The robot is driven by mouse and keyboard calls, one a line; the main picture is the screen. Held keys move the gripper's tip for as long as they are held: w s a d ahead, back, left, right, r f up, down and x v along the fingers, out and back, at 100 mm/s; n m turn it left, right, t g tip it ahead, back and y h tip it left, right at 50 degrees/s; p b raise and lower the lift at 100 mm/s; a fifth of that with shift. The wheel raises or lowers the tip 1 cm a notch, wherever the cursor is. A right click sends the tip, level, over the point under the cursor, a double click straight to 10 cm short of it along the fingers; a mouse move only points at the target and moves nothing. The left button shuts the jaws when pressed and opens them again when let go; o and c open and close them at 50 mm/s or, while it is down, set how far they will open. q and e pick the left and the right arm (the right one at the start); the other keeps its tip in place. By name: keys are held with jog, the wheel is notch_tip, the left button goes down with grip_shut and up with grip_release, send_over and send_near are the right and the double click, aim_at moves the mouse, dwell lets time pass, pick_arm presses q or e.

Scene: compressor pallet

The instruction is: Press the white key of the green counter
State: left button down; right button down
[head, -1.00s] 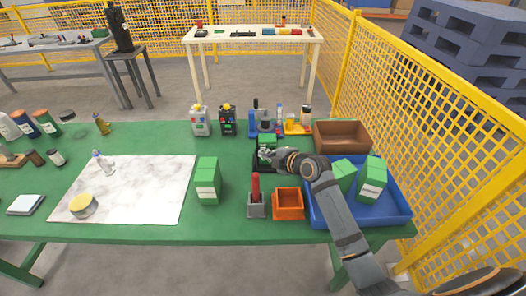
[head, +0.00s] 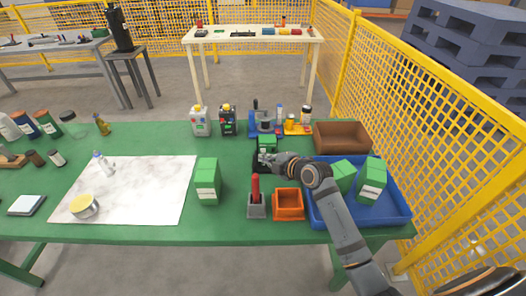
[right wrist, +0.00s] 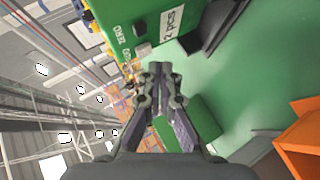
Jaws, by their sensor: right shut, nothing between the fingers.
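The green counter (head: 267,142) stands near the back edge of the green table, right of the middle, with my right gripper (head: 264,157) just in front of it. In the right wrist view the counter (right wrist: 130,22) fills the upper left, with "ZERO" and "2 pcs" printed on its face. A small pale key (right wrist: 142,50) juts from that face. My right gripper (right wrist: 160,70) is shut and empty, its tips close to the key; I cannot tell whether they touch. My left gripper is out of view.
A red-handled lever (head: 255,190) and an orange bin (head: 288,204) stand in front. A blue tray (head: 388,218) with green boxes lies under my right forearm. A brown bin (head: 342,137) is behind it. A green box (head: 207,182) stands to the left.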

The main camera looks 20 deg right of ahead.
jog(key=shift+s+a+p, duration=0.2)
jog(key=shift+s+a, duration=0.05)
jog(key=shift+s, duration=0.55)
jog(key=shift+s+a+p, duration=0.15)
jog(key=shift+s+a, duration=0.05)
jog(key=shift+s, duration=0.65)
jog(key=shift+s+a+p, duration=0.2)
jog(key=shift+s+a, duration=0.05)
jog(key=shift+s, duration=0.55)
